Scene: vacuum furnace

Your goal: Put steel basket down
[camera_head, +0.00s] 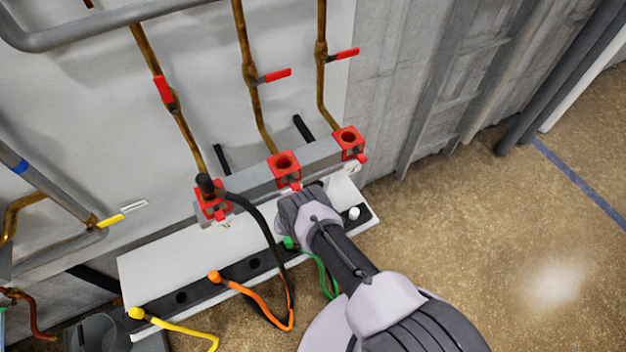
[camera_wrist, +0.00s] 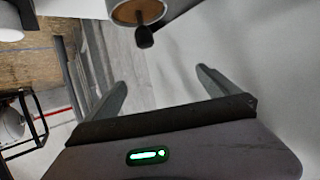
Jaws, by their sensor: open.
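I see no steel basket in either view. My gripper (camera_wrist: 160,82) shows in the wrist view with its two fingers wide apart and nothing between them. In the head view my arm reaches in from the lower right to the white shelf (camera_head: 190,255); the wrist hides the fingers there. A round brown-faced part with a black knob (camera_wrist: 144,36) hangs at the top of the wrist view, beyond the fingers and apart from them.
Red valve blocks (camera_head: 284,165) sit on a grey rail above the shelf. A black hose (camera_head: 262,222) and orange (camera_head: 262,305), green and yellow hoses hang near my arm. A black frame (camera_wrist: 30,125) stands at left in the wrist view. Floor at right is clear.

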